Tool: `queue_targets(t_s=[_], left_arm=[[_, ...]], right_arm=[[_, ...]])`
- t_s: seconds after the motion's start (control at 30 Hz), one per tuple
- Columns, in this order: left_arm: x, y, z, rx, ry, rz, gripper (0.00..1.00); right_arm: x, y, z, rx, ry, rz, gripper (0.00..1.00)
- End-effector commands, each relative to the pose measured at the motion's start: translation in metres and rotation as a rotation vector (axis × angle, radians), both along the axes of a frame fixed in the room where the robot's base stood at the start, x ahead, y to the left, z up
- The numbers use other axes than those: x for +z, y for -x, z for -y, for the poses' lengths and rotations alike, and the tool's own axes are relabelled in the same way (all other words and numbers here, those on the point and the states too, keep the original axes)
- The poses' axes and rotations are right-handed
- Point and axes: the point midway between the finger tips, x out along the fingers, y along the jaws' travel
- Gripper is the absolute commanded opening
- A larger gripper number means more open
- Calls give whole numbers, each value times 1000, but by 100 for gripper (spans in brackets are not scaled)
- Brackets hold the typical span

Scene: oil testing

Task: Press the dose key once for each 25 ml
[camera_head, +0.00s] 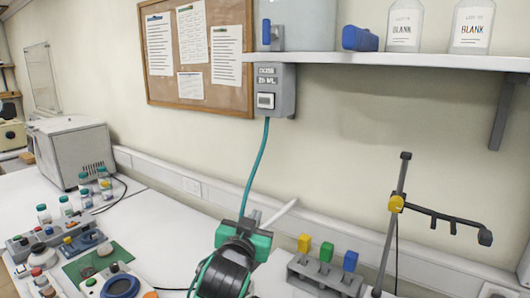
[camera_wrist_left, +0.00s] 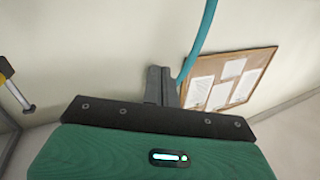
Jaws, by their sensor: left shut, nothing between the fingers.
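The grey dose unit (camera_head: 283,80) hangs on the wall under the shelf, with a label that reads "DOSE 25 ML". Its pale square key (camera_head: 265,101) faces the room. A teal tube (camera_head: 256,165) runs down from the unit and passes behind my left gripper (camera_head: 252,214); it also shows in the wrist view (camera_wrist_left: 202,40). My left gripper is low in front of the wall, well below the key and apart from it. Its fingers (camera_wrist_left: 158,84) are shut and empty. The tube's lower end is hidden. My right gripper is not in view.
The shelf (camera_head: 400,60) holds a large container (camera_head: 305,25), a blue item (camera_head: 360,39) and two BLANK bottles (camera_head: 404,28). A stand (camera_head: 392,225) and a rack with yellow, green and blue tops (camera_head: 325,275) are at right. Several small bottles and devices crowd the left bench.

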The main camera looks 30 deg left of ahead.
Motion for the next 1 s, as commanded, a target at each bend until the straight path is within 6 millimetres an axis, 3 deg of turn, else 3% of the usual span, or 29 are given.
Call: queue_targets(t_s=[0.03,0.3,0.5,0.7,1.0], left_arm=[[26,-3,-4,11,-7,65,0],[152,3,-24,70,-45,390,0],[216,19,-32,99,-65,561,0],[242,29,-36,112,-76,632,0],[244,30,-36,113,-76,639,0]], right_arm=[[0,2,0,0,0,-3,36],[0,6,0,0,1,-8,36],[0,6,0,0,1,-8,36],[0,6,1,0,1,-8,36],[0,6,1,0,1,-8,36]])
